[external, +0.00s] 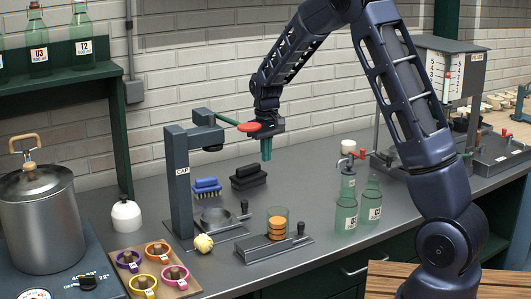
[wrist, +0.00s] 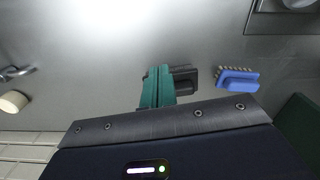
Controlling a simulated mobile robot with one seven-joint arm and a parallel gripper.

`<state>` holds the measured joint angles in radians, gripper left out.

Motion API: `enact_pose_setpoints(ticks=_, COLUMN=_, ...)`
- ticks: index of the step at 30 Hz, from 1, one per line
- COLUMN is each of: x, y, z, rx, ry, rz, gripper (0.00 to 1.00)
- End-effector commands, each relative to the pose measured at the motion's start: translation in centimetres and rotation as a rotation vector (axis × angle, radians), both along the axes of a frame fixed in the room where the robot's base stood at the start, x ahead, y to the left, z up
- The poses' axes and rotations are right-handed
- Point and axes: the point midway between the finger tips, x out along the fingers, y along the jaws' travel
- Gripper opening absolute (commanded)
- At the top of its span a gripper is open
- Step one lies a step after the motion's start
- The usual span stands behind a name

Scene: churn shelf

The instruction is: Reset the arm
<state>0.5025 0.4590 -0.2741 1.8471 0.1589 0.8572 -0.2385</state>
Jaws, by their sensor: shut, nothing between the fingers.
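My gripper (external: 266,150) hangs from my dark blue arm above the grey counter, with its green fingers pointing down. In the wrist view its green fingers (wrist: 157,84) lie side by side, shut, with nothing between them. In the external view it is above and behind the black brush (external: 248,177) and right of the capping stand (external: 180,180). In the wrist view the fingers partly cover the black brush (wrist: 184,80); they look apart from it in the external view.
A blue brush (external: 207,187) lies beside the black one. Green bottles (external: 346,214) stand right of the gripper. A glass with orange discs (external: 277,224) is in front. A steel pot (external: 38,215) and a tray of coloured cups (external: 180,287) are at left. The brick wall is close behind.

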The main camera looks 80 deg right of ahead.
Motion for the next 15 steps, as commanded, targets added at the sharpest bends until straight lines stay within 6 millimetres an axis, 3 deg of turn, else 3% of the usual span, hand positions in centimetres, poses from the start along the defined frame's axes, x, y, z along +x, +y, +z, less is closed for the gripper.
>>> enact_pose_setpoints(ticks=10, x=0.0, y=0.2, z=0.8, rx=0.0, ry=-0.001, rz=0.001, gripper=0.0)
enact_pose_setpoints(ticks=15, x=0.1, y=2.5, z=2.9, rx=0.001, ry=-0.02, rz=0.021, gripper=0.0)
